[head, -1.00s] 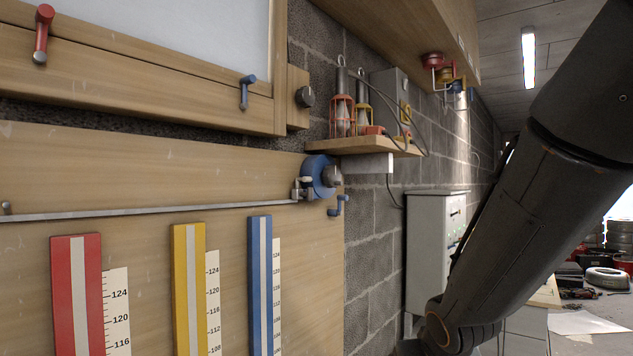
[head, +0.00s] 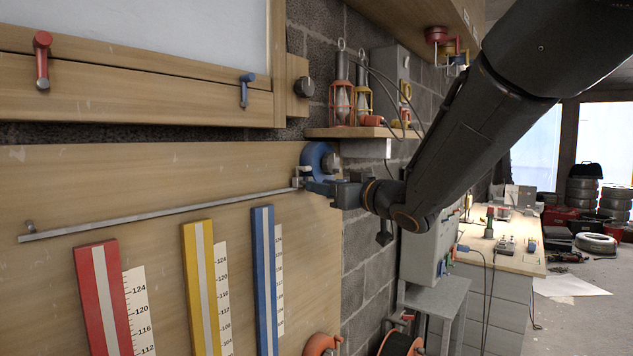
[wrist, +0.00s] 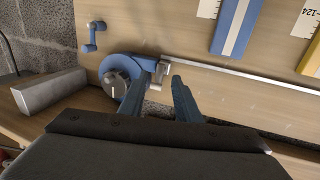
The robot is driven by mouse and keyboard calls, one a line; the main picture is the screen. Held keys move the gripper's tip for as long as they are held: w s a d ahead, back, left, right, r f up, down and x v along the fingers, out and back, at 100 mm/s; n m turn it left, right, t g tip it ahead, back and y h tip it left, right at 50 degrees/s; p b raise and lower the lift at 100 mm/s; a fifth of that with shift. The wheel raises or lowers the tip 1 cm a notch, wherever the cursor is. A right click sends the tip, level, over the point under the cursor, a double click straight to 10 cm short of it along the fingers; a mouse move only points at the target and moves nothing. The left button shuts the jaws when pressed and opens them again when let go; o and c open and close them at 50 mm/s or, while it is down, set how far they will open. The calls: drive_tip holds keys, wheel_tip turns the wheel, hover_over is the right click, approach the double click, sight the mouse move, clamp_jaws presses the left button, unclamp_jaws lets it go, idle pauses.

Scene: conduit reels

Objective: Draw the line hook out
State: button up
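A blue reel (head: 318,155) is mounted on the wooden panel, and it also shows in the wrist view (wrist: 123,66) with a grey knob (wrist: 115,86). A small pale metal piece (wrist: 160,70), apparently the line hook, sits at the reel's side by the end of a long metal rail (head: 160,212). In the head view this piece (head: 297,179) is partly covered. My gripper (wrist: 160,80) is open, with its two blue-grey fingers apart and their tips near the metal piece. I cannot tell whether they touch it. My gripper (head: 316,187) is just below the reel in the head view.
Red (head: 103,298), yellow (head: 204,290) and blue (head: 264,280) upright strips with scales stand below the rail. A small peg (head: 29,226) is at its far left end. A shelf (head: 350,132) with caged lamps is above. A blue crank (wrist: 93,37) is beside the reel.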

sight(303, 183)
drive_tip(key=x, duration=0.3)
drive_tip(key=shift+p, duration=0.35)
clamp_jaws()
